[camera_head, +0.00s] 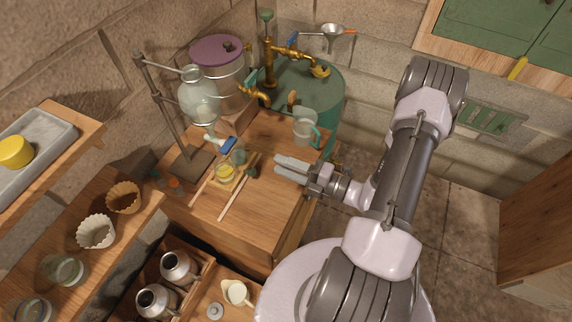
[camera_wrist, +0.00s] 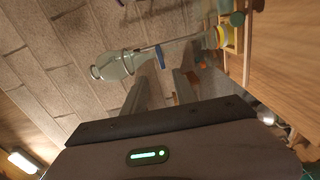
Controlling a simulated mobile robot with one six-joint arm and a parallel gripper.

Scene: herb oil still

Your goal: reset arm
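My gripper (camera_head: 291,170) is over the right part of the wooden bench (camera_head: 262,215) in the head view. Its two fingers point left and stand apart, with nothing visible between them. In the wrist view the fingers (camera_wrist: 160,90) also show apart and empty. The fingertips are to the right of a small jar with yellow contents (camera_head: 225,174) and do not appear to touch it. My arm reaches in from the right side, bent at the elbow.
A glass separating flask (camera_head: 198,97) hangs on a stand with a blue tap (camera_head: 229,144). Behind are a purple-lidded metal pot (camera_head: 218,75), a green barrel (camera_head: 320,85) with brass taps, and a clear jug (camera_head: 305,127) near my gripper. Open floor (camera_head: 455,225) lies to the right.

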